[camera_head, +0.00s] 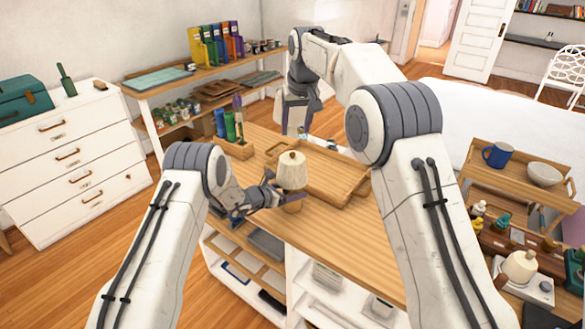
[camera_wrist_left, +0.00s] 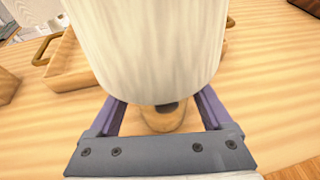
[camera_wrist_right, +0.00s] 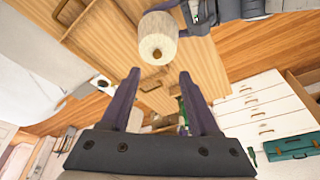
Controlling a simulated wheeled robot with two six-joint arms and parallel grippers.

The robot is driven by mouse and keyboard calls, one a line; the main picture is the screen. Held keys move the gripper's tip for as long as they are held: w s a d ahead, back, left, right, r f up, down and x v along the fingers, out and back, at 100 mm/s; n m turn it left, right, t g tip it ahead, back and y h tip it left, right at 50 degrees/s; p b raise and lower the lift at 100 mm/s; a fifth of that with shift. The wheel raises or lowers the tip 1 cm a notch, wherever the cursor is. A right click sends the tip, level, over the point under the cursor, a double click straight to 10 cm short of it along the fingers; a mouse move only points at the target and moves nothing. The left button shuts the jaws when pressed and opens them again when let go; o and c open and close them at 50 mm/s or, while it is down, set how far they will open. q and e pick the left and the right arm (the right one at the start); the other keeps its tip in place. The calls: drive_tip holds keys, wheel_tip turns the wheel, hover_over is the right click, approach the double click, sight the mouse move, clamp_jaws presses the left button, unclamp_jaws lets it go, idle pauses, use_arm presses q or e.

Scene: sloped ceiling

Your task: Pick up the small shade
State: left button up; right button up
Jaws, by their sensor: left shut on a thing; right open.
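The small shade (camera_head: 291,169) is cream with a wooden knob on top, upright above the near part of the wooden table. My left gripper (camera_head: 277,192) is shut on it from the left. In the left wrist view the shade (camera_wrist_left: 150,45) hides the fingertips, and a round wooden piece (camera_wrist_left: 163,118) shows below it. Whether the two touch I cannot tell. In the right wrist view I see the shade (camera_wrist_right: 157,38) from above, with a left finger against its side. My right gripper (camera_wrist_right: 159,74) is open and empty, beyond the table's far part in the head view (camera_head: 293,122).
A wooden tray (camera_head: 335,178) with raised handles lies right behind the shade. A holder with green and blue bottles (camera_head: 229,128) stands at the table's far left. A trolley (camera_head: 500,187) with a blue mug (camera_head: 497,154) and bowl (camera_head: 544,174) stands at right. The near tabletop is clear.

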sight(292, 154)
drive_tip(key=w+f+m, duration=0.1)
drive_tip(key=f+m, duration=0.1)
drive_tip(key=f, duration=0.1)
drive_tip(key=w+f+m+h, duration=0.1)
drive_tip(key=f, duration=0.3)
drive_tip(key=w+a+f+m+t+h, duration=0.1)
drive_tip(key=f+m, duration=0.1)
drive_tip(key=f, duration=0.1)
drive_tip(key=shift+w+f+m, duration=0.25)
drive_tip(key=shift+w+m, duration=0.05)
drive_tip(key=shift+w, duration=0.1)
drive_tip(key=shift+a, duration=0.1)
clamp_jaws()
idle(1.3)
